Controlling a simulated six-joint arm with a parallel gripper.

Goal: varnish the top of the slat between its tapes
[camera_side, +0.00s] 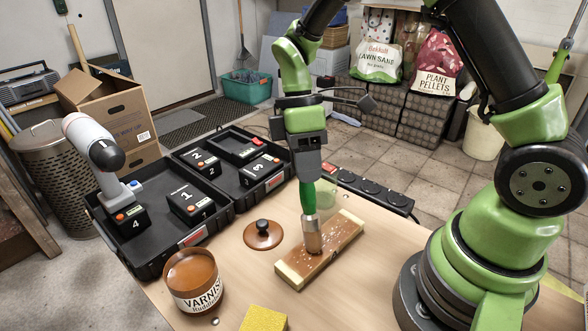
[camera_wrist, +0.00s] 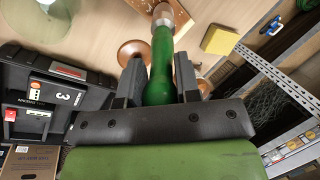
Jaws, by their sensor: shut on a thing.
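My gripper (camera_side: 308,177) is shut on the green handle of a brush (camera_side: 309,197), which stands upright with its bristles down at the slat. The wooden slat (camera_side: 338,236) lies on the workbench with a pale tape at each end. Its top looks brown with several light specks. In the wrist view, the green handle (camera_wrist: 161,70) sits between the two fingers, and part of the slat (camera_wrist: 182,14) shows beyond. The varnish tin (camera_side: 194,281) stands open at the front left, with brown varnish inside.
A round brown lid with a black knob (camera_side: 263,235) lies left of the slat. A yellow sponge (camera_side: 264,318) is at the front edge. A black power strip (camera_side: 371,189) runs behind the slat. An open black case (camera_side: 150,245) with numbered batteries and a white tool stands left.

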